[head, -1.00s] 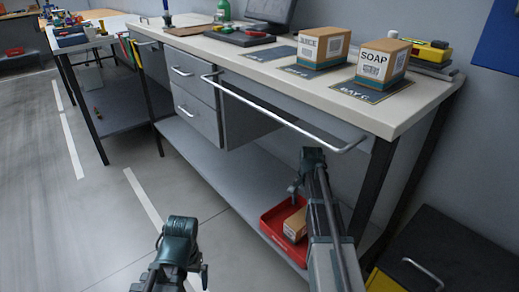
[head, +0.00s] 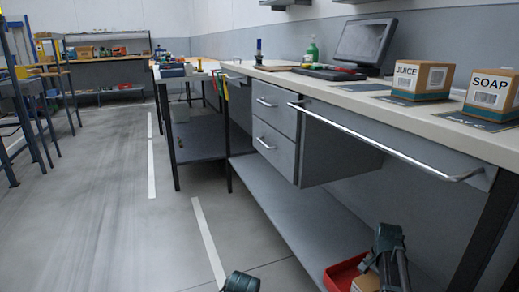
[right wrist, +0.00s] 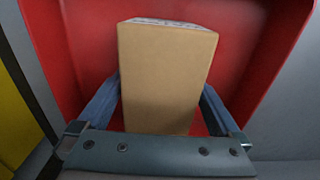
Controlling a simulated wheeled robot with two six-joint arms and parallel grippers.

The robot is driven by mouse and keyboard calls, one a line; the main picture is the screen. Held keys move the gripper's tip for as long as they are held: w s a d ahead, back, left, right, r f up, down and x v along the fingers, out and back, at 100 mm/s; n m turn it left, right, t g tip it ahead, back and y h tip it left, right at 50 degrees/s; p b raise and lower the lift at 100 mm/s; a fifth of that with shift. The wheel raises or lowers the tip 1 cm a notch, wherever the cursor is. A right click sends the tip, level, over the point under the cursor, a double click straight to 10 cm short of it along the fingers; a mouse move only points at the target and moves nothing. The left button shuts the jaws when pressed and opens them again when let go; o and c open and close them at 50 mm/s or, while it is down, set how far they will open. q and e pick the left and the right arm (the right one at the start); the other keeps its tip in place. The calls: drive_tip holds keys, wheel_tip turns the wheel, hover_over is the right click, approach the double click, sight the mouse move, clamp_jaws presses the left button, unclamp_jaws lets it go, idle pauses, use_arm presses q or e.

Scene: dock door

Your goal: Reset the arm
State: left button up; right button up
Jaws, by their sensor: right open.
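My right arm reaches down to the red tray (head: 343,272) on the lower shelf, at the bottom of the head view. In the right wrist view my right gripper (right wrist: 160,100) is open, with one finger on each side of a plain brown box (right wrist: 165,75) in the red tray (right wrist: 250,50). I cannot tell whether the fingers touch the box. In the head view the box (head: 366,283) is partly hidden by my arm. Only the top of my left gripper (head: 240,283) shows at the bottom edge; its fingers are out of sight.
The workbench (head: 350,100) carries a JUICE box (head: 421,80), a SOAP box (head: 492,94) and a monitor (head: 366,43). A handrail (head: 385,145) runs along its front, beside drawers (head: 274,120). The floor (head: 100,200) at left is clear.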

drive_tip(key=shift+f+b, duration=0.4)
drive_tip(key=shift+f, duration=0.4)
use_arm(q)
drive_tip(key=shift+f, duration=0.75)
drive_tip(key=shift+r, duration=0.15)
use_arm(e)
drive_tip(key=shift+r, duration=0.15)
